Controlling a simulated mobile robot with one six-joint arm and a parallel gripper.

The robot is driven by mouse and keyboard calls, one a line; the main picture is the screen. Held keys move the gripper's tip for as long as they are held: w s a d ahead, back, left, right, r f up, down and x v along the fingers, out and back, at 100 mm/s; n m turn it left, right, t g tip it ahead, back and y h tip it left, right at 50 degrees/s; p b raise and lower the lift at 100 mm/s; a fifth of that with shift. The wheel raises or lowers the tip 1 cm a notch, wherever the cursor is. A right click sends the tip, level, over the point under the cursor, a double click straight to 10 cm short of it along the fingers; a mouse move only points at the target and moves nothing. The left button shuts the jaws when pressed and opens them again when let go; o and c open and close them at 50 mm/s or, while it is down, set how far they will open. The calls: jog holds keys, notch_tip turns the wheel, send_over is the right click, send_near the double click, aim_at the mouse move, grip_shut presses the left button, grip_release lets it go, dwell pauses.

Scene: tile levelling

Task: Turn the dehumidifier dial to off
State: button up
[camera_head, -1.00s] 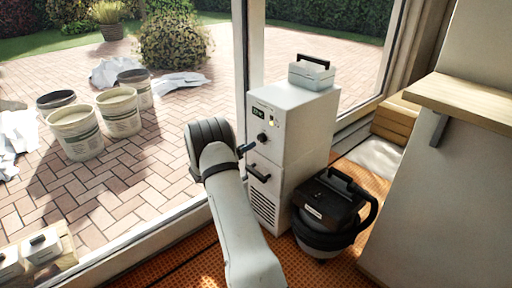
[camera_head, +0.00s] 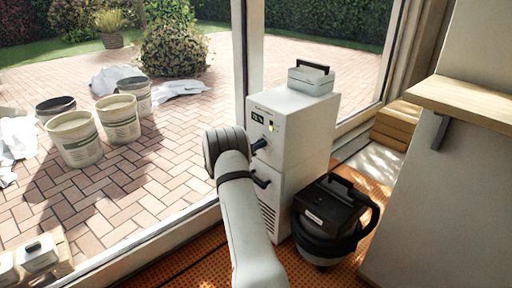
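The dehumidifier (camera_head: 300,130) is a tall light-grey cabinet beside the glass door. My arm comes up from the bottom of the view, and my gripper (camera_head: 259,145) points at the upper front panel. Its dark tip is at the spot where the dial sits. The dial is hidden behind the gripper. I cannot tell whether the fingers touch it or whether they are open or shut.
A grey toolbox (camera_head: 311,78) stands on top of the dehumidifier. A black and grey vacuum (camera_head: 328,218) stands close to its right. A wooden shelf (camera_head: 470,100) juts out at the right. Buckets (camera_head: 75,140) stand on the paving outside the glass.

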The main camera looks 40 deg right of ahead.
jog(key=shift+a, duration=0.1)
jog(key=c, duration=0.6)
jog(key=shift+w+n+g+p, duration=0.1)
jog(key=shift+n+g+p, duration=0.45)
jog(key=shift+n+p, duration=5.15)
jog(key=shift+w+n+g+b, duration=0.15)
jog(key=shift+n+g, duration=0.4)
jog(key=shift+n, duration=10.95)
jog(key=shift+s, duration=0.1)
